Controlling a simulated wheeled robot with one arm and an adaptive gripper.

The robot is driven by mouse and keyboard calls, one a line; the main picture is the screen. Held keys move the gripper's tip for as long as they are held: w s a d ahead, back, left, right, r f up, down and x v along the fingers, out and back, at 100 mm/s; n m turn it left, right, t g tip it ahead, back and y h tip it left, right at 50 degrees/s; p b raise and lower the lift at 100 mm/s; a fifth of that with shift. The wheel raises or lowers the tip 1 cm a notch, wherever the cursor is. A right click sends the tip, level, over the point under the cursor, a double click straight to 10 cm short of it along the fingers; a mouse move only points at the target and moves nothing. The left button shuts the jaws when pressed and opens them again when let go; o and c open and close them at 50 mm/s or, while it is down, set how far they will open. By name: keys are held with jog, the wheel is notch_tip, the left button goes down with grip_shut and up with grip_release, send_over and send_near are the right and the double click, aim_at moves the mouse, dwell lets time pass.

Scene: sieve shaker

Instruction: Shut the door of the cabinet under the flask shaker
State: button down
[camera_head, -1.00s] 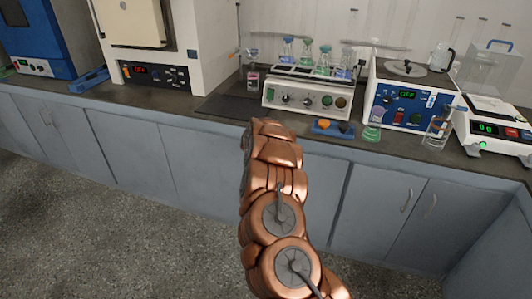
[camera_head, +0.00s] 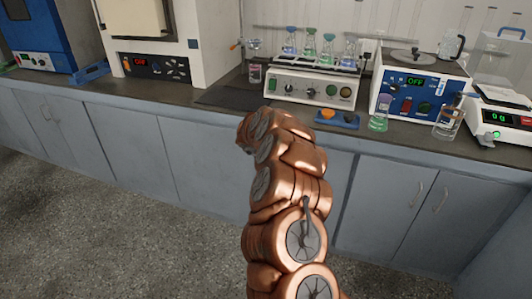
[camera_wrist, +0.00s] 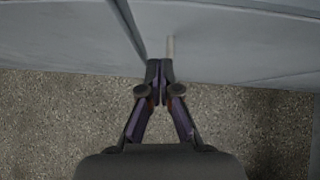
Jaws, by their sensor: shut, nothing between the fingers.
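The flask shaker (camera_head: 308,88) stands on the counter with several coloured flasks on top. Below it is a grey cabinet door (camera_head: 334,188), largely hidden behind my copper-coloured arm in the head view. My gripper is hidden there. In the wrist view my gripper (camera_wrist: 158,68) is shut and empty, its fingertips close to a grey cabinet front (camera_wrist: 225,35). A pale upright handle (camera_wrist: 171,47) shows just beyond the tips, slightly right. A dark gap runs down the front left of the handle. I cannot tell whether the tips touch the front or how far the door stands open.
The counter (camera_head: 215,118) runs across above a row of grey cabinets. A blue-fronted device (camera_head: 412,92), a balance (camera_head: 497,118) and glassware stand right of the shaker; an oven (camera_head: 155,67) stands left. Speckled floor (camera_head: 120,235) is clear at the lower left.

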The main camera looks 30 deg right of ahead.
jog(key=b+v, duration=0.1)
jog(key=v, duration=0.8)
jog(key=shift+a+r, duration=0.25)
jog(key=shift+a, duration=0.05)
jog(key=shift+w, duration=0.1)
